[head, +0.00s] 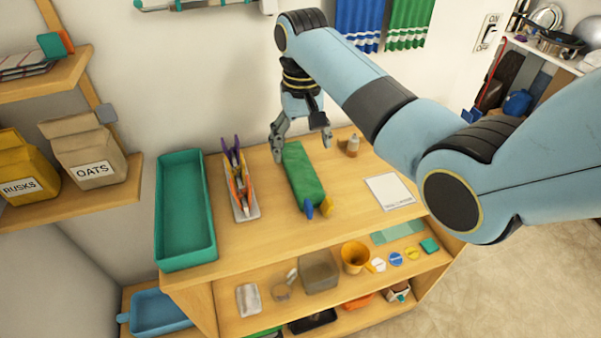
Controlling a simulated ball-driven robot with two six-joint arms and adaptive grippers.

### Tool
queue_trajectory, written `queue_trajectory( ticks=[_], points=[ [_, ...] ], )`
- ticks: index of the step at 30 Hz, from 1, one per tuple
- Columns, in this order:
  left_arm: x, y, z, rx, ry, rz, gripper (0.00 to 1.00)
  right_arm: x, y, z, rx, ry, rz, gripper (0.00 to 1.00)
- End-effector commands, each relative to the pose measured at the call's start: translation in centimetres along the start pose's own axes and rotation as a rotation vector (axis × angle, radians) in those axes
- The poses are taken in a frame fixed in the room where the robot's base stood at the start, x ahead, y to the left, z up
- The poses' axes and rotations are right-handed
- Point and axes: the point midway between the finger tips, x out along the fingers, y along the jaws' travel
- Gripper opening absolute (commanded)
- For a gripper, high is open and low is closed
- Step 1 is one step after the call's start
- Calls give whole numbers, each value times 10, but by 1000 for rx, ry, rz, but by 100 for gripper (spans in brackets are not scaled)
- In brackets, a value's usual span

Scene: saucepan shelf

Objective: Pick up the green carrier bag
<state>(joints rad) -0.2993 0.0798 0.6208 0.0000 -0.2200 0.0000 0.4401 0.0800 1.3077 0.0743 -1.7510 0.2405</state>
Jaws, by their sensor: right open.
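The green carrier bag (303,178) lies on the top of the wooden shelf unit, between a holder of upright tools and a white card. My right gripper (302,150) points down at the bag's far end, with its two fingers spread, one to each side of the bag. From this angle I cannot tell whether the fingers touch the bag. Nothing shows held between them. My left gripper is not in view.
An empty green tray (184,255) stands at the left end of the unit. The tool holder (246,212) is close left of the bag. A small bottle (353,145) and a white card (389,191) lie to the right.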

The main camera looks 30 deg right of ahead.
Motion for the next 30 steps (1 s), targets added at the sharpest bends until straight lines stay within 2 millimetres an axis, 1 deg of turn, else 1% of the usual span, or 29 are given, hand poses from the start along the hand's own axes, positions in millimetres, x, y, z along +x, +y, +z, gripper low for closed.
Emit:
queue_trajectory(
  ticks=[1, 3, 8, 13, 16, 19, 25, 30],
  points=[
    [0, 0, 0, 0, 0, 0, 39, 8, 0, 0, 0, -2, 1, 85],
    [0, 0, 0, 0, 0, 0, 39, 16, 0, 0, 0, 0, 0, 85],
    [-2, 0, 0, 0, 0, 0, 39, 28, 0, 1, 0, -1, 1, 85],
    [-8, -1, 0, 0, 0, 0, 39, 54, 1, 5, 0, -2, 2, 85],
    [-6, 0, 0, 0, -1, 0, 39, 68, 1, 3, 0, 2, 1, 85],
    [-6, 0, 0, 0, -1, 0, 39, 74, 1, 3, 0, 3, 1, 85],
    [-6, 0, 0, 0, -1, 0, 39, 74, 1, 3, -1, 4, 0, 85],
    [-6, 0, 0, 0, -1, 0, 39, 74, 1, 3, -1, 4, 0, 62]
  ],
)
